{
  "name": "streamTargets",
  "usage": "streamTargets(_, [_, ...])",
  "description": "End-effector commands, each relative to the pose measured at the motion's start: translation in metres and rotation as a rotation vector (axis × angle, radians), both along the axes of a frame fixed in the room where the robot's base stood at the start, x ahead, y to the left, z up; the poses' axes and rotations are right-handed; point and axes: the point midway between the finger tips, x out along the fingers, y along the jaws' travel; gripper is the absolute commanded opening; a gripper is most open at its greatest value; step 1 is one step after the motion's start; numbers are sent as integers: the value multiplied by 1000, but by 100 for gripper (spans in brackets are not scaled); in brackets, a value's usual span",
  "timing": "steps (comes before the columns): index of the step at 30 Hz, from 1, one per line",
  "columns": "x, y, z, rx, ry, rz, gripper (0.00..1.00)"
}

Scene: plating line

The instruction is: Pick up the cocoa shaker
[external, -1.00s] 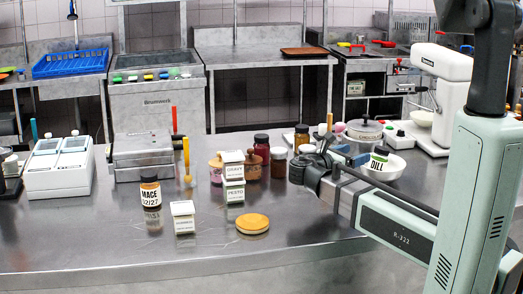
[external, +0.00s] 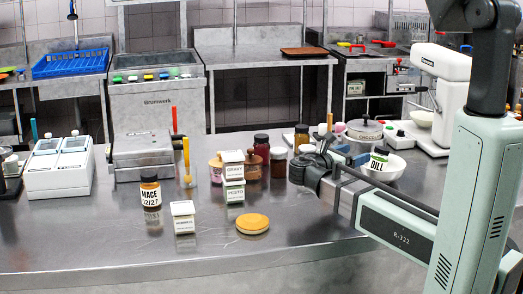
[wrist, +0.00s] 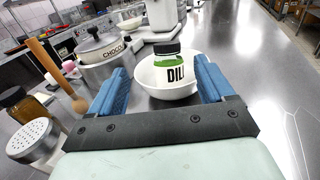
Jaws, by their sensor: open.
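A silver shaker with a perforated domed lid (wrist: 33,137) stands at the lower left of the wrist view, outside my left finger. I read no label on it, and I cannot pick it out in the external view, where my wrist covers that area. My gripper (wrist: 163,88) is open with its blue fingers apart and nothing clamped. It also shows in the external view (external: 351,153), at the right of the counter. A DILL jar (wrist: 168,66) with a black lid stands in a white bowl (wrist: 150,84), beyond and between the fingertips in the wrist view.
A lidded chocolate pot (wrist: 102,48), a wooden-handled utensil (wrist: 52,70) and an amber jar (wrist: 20,102) stand left of the fingers. Stacked labelled boxes (external: 233,178), a MACE jar (external: 151,192) and a yellow round (external: 252,223) are on the counter.

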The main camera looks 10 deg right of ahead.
Motion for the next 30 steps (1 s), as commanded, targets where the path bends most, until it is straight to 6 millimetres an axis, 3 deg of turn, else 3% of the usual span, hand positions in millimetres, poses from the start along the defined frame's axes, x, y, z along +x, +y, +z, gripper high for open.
streamTargets(11, [0,0,0,0,0,0,81])
streamTargets(15, [0,0,0,0,0,0,91])
streamTargets(23, [0,-3,0,0,0,-5,91])
streamTargets(30, [9,-22,33,22,-50,-40,91])
